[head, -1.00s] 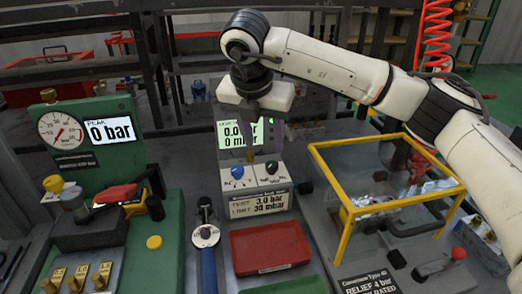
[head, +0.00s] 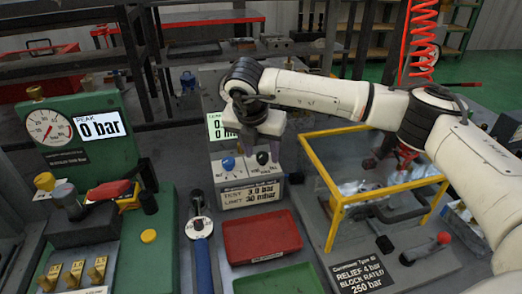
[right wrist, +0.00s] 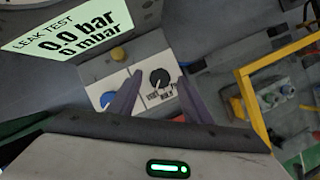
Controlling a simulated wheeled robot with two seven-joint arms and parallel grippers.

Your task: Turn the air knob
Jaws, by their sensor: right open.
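The leak test unit has a sloped panel (head: 252,192) with a blue knob (head: 228,163) on the left and a black knob (head: 262,158) on the right. In the right wrist view the blue knob (right wrist: 107,99) is partly hidden by a finger. The black knob (right wrist: 159,78) there has a white pointer line and small lettering below, partly legible as "HOLD". My right gripper (head: 260,150) is open, fingers pointing down at the black knob. In the right wrist view its fingertips (right wrist: 160,80) lie either side of that knob; contact cannot be told. My left gripper is out of view.
The unit's screen (right wrist: 72,35) reads 0.0 bar and 0 mbar. A yellow frame (head: 335,215) stands to the right. A red tray (head: 262,237) and a blue-handled tool (head: 201,240) lie in front.

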